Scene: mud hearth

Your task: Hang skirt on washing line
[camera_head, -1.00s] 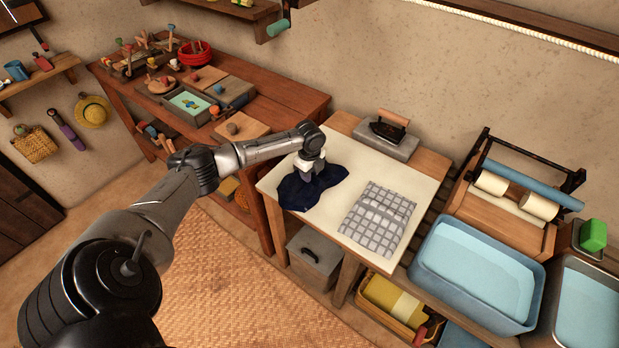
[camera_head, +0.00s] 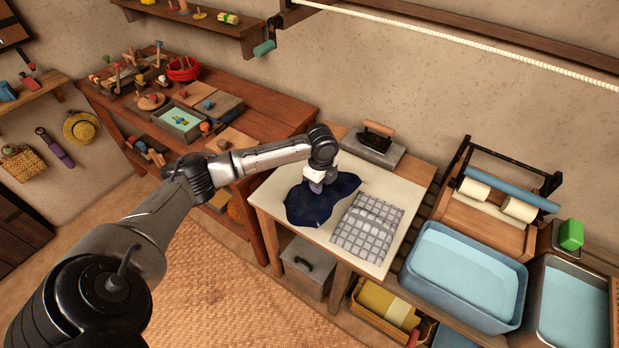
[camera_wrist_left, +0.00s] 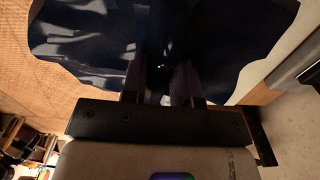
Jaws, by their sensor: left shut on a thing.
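A dark navy cloth that looks like the skirt (camera_head: 315,205) lies crumpled on the white-topped table (camera_head: 272,192). My left gripper (camera_head: 316,186) points down at the cloth's upper middle and is shut on it. In the left wrist view the skirt (camera_wrist_left: 90,45) fills the top, and its fabric runs between the fingers of my left gripper (camera_wrist_left: 160,98). The washing line (camera_head: 470,42) is a pale rope along a wooden beam on the wall at the upper right. My right gripper is in neither view.
A grey checked cloth (camera_head: 367,226) lies folded right of the skirt. An iron (camera_head: 376,138) rests on a grey block at the table's back. A blue basin (camera_head: 465,275) and a roller wringer (camera_head: 500,195) stand to the right. A cluttered wooden bench (camera_head: 255,128) is on the left.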

